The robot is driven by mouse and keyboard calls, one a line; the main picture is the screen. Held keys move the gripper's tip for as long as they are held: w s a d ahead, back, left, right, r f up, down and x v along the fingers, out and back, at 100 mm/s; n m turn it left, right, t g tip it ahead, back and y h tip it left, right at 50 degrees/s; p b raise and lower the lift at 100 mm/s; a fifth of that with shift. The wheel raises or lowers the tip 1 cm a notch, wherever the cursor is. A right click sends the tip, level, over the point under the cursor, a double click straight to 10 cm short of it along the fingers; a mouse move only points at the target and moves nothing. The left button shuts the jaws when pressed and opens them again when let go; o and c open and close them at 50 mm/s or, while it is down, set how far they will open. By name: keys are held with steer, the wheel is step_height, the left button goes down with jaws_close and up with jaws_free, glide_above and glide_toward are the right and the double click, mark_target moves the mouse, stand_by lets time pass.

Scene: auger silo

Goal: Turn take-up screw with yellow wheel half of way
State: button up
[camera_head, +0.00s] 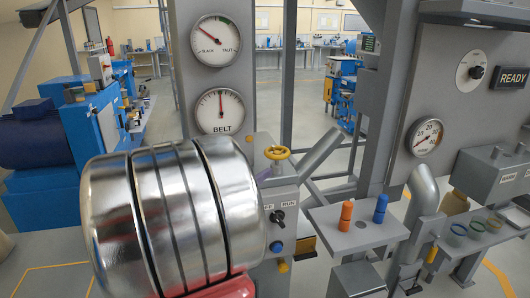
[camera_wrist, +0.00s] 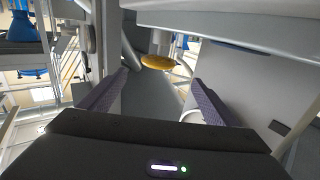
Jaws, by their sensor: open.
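The yellow wheel (camera_head: 277,153) of the take-up screw sits on top of a grey box with a switch, right of my large silver arm link in the head view. In the wrist view the yellow wheel (camera_wrist: 157,62) lies ahead, between and beyond the fingers and apart from them. My gripper (camera_wrist: 157,98) is open and empty, with purple pads on both fingers. In the head view my arm hides most or all of the gripper. The slack/taut dial (camera_head: 215,41) has its needle toward the upper left, on the slack side.
A BELT dial (camera_head: 220,110) has its needle about upright. A selector switch (camera_head: 277,216) is on the box below the wheel. A slanted grey pipe (camera_head: 320,155) rises close right of the wheel. A shelf holds an orange peg (camera_head: 346,215) and a blue peg (camera_head: 380,208).

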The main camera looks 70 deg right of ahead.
mark_target(278, 149)
steer(key=shift+s+d, duration=0.15)
steer(key=shift+s, duration=0.1)
steer(key=x, duration=1.3)
steer(key=shift+s+d, duration=0.1)
steer(key=shift+d, duration=0.15)
steer(key=c, duration=1)
